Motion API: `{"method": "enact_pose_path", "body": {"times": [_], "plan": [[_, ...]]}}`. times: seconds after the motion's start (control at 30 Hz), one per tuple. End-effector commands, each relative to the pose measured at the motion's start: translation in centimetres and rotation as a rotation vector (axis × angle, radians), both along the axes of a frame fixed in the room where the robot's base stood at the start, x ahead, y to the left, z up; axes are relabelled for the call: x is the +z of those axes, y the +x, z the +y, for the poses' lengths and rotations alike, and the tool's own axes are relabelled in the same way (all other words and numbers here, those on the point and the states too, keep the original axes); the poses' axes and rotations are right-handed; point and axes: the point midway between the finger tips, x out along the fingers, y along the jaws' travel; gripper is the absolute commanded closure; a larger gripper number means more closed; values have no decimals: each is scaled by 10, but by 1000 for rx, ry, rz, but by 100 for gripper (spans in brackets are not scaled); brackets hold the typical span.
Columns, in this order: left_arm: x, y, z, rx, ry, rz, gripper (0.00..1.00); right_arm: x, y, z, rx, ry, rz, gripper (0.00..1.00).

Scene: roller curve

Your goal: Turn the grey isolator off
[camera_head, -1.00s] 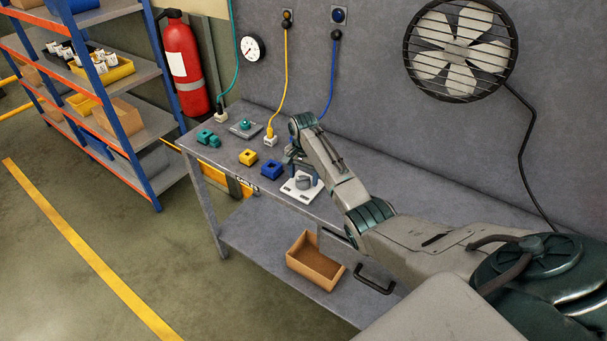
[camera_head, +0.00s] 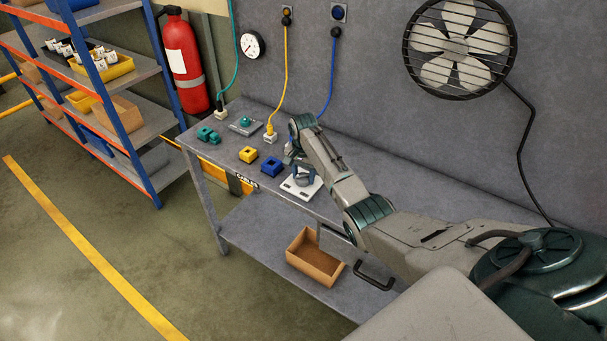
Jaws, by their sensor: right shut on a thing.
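My left gripper is not in view.
Yellow, blue and green cables hang behind. A cardboard box (camera_head: 328,267) sits on the lower shelf. The bench to the right looks clear.

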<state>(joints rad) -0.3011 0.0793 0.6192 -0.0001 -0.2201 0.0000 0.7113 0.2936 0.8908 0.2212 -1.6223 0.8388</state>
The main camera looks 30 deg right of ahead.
Motion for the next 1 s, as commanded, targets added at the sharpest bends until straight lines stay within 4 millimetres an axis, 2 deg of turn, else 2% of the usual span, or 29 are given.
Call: {"method": "enact_pose_path", "body": {"times": [0.27, 0.5, 1.0], "plan": [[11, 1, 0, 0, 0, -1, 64, 3, 1, 0, 173, 0, 1, 79], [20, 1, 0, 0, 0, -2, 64, 3, 2, 1, 397, 0, 0, 79], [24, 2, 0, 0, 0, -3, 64, 2, 3, 3, 872, -1, -2, 79]]}}
